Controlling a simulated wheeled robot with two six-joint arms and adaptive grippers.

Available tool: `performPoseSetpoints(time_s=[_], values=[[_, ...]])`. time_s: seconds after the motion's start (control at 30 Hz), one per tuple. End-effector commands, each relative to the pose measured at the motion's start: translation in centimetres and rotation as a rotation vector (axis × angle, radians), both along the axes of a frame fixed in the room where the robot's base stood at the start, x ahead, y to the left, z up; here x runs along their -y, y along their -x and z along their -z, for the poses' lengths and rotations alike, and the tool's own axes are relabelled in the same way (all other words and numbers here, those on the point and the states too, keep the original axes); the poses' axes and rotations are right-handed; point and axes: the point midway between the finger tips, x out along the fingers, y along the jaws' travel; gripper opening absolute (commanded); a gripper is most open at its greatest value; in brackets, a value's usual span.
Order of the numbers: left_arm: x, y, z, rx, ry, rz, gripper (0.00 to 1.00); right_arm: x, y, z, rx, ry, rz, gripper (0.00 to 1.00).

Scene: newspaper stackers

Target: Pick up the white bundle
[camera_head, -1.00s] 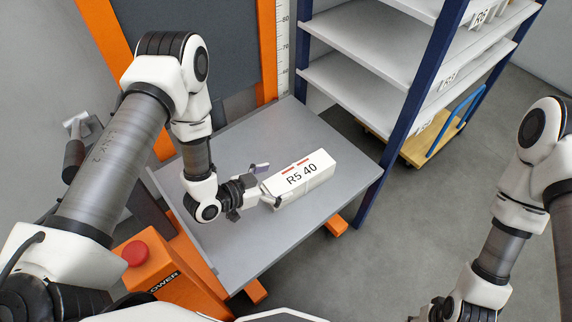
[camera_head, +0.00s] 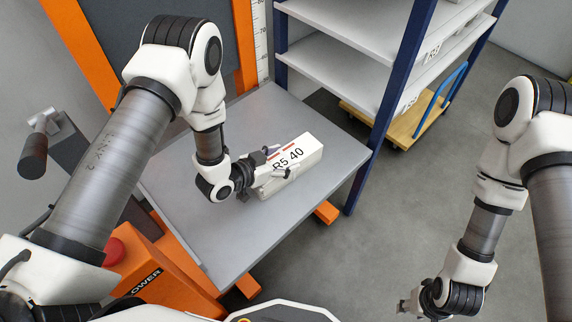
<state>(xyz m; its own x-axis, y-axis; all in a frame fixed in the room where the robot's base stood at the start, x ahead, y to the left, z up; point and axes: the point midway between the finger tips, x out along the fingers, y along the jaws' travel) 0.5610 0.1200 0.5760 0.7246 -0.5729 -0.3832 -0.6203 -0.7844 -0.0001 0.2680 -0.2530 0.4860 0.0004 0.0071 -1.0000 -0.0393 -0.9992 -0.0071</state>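The white bundle (camera_head: 303,157) is a box-shaped block marked "R5 40" with small red marks on top. It lies on the grey platform (camera_head: 260,235) of the orange lift. My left gripper (camera_head: 280,164) reaches in from the left at the bundle's left end. Its fingers spread to either side of that end and overlap part of the label; I cannot tell whether they touch it. My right gripper (camera_head: 408,305) is low at the bottom right, away from the platform, partly cut off by the frame edge and too small to read.
A shelf rack with blue posts (camera_head: 396,85) and white shelves (camera_head: 345,52) stands behind and right of the platform. A wooden trolley (camera_head: 405,125) with a blue handle is at its foot. A red button (camera_head: 113,251) sits on the orange lift body. The floor at right is clear.

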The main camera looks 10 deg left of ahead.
Motion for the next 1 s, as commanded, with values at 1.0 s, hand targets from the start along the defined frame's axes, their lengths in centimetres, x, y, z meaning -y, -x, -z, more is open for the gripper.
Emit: performPoseSetpoints(time_s=[1.0], values=[[2.5,-0.5,-3.9,0.006,-0.001,0.004,0.01,0.0,0.0,-0.9,0.0,0.0,0.0,0.4]])
